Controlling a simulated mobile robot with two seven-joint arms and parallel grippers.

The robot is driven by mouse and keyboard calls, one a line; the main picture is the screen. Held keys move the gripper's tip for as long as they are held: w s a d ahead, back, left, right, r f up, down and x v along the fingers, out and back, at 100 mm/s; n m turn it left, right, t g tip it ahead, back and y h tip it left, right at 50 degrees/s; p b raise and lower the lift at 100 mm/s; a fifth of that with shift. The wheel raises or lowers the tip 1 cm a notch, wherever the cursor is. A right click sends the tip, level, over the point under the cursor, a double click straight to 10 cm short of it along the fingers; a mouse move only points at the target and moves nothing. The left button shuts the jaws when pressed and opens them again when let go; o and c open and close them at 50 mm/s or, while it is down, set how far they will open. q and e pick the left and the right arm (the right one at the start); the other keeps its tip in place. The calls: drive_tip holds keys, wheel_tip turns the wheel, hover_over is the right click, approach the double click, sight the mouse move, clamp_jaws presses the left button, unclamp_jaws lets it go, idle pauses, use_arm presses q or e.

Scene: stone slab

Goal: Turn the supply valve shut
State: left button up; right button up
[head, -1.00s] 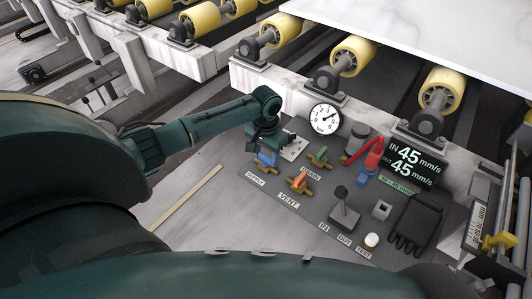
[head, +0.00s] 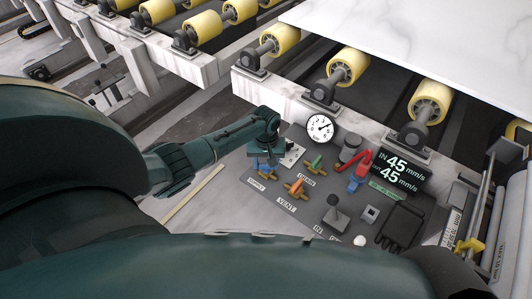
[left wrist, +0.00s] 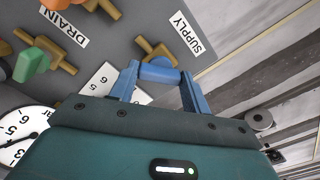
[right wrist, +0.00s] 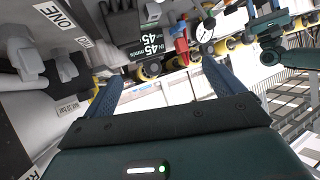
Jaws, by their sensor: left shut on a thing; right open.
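The supply valve has a blue handle (left wrist: 160,73) on a brass pipe piece (left wrist: 153,48), beside the SUPPLY label (left wrist: 188,33). My left gripper (head: 263,160) is at this valve at the panel's left end. In the left wrist view its two blue fingers (left wrist: 160,78) are shut on the handle, one at each end. The handle's exact angle to the pipe is hard to tell. In the head view the gripper body covers much of the valve. My right gripper (right wrist: 162,82) is open and empty, away from the valve.
The orange VENT valve (head: 295,187) and green DRAIN valve (head: 315,163) sit close to the supply valve. A round gauge (head: 320,127), a joystick (head: 336,212), a red lever (head: 357,164) and a display (head: 400,173) stand nearby. A black glove (head: 400,224) lies at right.

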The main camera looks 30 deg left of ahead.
use_arm(q)
drive_tip(key=n+p, duration=0.2)
drive_tip(key=n, duration=0.1)
drive_tip(key=shift+r, duration=0.15)
drive_tip(key=n+p, duration=0.1)
drive_tip(key=n, duration=0.2)
drive_tip(key=shift+n+p, duration=0.3)
drive_tip(key=shift+n, duration=0.4)
drive_tip(key=shift+n+p, duration=0.35)
drive_tip(key=shift+n, duration=1.15)
use_arm(e)
drive_tip(key=r, duration=0.1)
drive_tip(key=d+r, duration=0.1)
drive_tip(key=shift+s+d+r+n+g+h, duration=0.1)
drive_tip(key=shift+r+n+g+h, duration=0.2)
drive_tip(key=shift+r+n, duration=0.1)
use_arm(q)
drive_tip(key=shift+a+n, duration=0.1)
drive_tip(key=shift+n, duration=0.2)
